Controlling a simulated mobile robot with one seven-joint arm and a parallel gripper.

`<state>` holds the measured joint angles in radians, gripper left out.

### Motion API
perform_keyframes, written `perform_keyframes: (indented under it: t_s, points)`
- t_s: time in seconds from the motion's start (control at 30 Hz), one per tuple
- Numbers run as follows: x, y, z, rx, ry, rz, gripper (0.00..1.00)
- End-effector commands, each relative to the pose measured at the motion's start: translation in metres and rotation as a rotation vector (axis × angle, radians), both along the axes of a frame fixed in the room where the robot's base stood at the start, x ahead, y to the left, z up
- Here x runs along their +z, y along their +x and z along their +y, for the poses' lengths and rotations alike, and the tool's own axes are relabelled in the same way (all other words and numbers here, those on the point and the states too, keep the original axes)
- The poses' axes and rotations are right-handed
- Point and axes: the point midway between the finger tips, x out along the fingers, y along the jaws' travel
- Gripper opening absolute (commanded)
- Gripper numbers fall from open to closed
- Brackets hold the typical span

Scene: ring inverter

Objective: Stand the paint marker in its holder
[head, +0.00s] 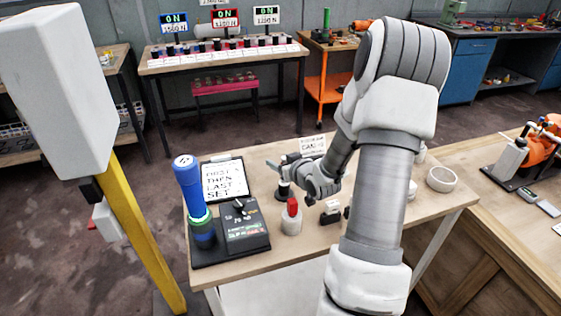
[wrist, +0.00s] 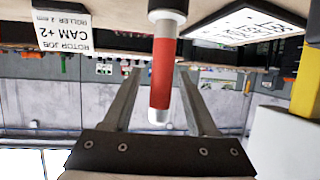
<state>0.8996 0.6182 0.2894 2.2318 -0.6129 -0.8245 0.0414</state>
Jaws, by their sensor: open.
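The paint marker (wrist: 163,75) has a red barrel and a white tip. The wrist view is upside down, so the marker stands upright, its lower end at a black holder (wrist: 168,5) cut off by the picture edge. The black holder (head: 284,194) also shows on the table in the head view, below my gripper (head: 276,166), which hides the red barrel there. My gripper is open. In the wrist view its two fingers lie on either side of the marker, with gaps on both sides. How deep the marker sits is not visible.
A white cup with a red top (head: 292,215) stands in front of the holder. A clipboard (head: 225,179) lies at left, near a black device (head: 243,228) and a blue cylinder (head: 190,187). A CAM placard (head: 313,145) stands behind. A white bowl (head: 442,179) is at right.

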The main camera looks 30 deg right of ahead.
Motion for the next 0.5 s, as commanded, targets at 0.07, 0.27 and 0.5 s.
perform_keyframes:
  t_s: [0.07, 0.27, 0.5]
  points:
    - [0.0, -0.001, 0.0, 0.0, 0.0, 0.0, 0.58]
    - [0.01, -0.02, 0.001, -0.001, -0.002, 0.001, 0.58]
    - [0.033, -0.073, 0.006, -0.003, -0.002, 0.001, 0.58]
